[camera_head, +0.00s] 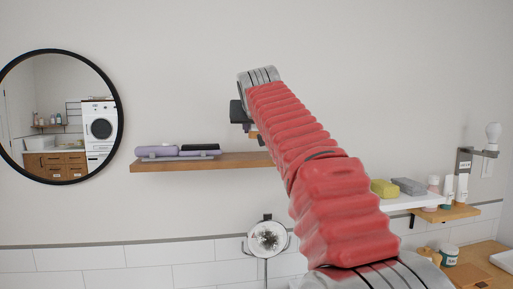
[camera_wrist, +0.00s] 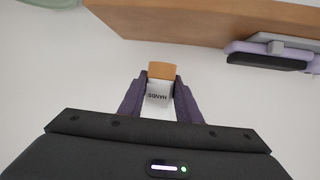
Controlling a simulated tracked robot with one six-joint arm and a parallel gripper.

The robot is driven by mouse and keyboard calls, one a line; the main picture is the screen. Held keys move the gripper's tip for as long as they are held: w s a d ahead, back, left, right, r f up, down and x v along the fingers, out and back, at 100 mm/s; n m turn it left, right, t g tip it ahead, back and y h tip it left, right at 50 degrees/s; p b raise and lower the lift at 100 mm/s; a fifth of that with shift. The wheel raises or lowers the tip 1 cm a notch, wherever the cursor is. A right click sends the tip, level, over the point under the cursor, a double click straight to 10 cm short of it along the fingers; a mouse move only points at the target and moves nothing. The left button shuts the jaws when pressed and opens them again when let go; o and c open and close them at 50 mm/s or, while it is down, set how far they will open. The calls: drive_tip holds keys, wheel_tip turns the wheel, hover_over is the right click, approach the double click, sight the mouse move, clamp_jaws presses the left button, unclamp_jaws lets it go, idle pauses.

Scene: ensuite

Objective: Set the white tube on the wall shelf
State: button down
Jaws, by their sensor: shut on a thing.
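The white tube (camera_wrist: 158,92) has an orange cap (camera_wrist: 161,70) and dark lettering, upside down in the wrist view. My gripper (camera_wrist: 159,88) is shut on it, with one purple-grey finger on each side. In the head view my gripper (camera_head: 243,112) is in front of the wall, over the right part of a long wooden wall shelf (camera_head: 240,161). A small orange bit (camera_head: 253,136) shows below it there; the rest of the tube is hidden. In the wrist view the shelf (camera_wrist: 200,20) crosses the top, apart from the tube in the picture.
A lilac item (camera_head: 157,151) and a black item (camera_head: 199,148) lie at the shelf's left. Bare wood shows right of them; my arm hides the right end. A round mirror (camera_head: 120,110) hangs left. A white shelf (camera_head: 403,203) with a yellow block (camera_head: 384,188) is at right.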

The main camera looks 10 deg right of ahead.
sight(255, 157)
drive_tip(key=shift+f, duration=1)
drive_tip(key=shift+f, duration=0.1)
drive_tip(key=shift+f, duration=1.65)
drive_tip(key=c, duration=1.3)
unclamp_jaws()
drive_tip(key=shift+f, duration=0.1)
drive_tip(key=shift+s, duration=0.1)
drive_tip(key=v, duration=1.2)
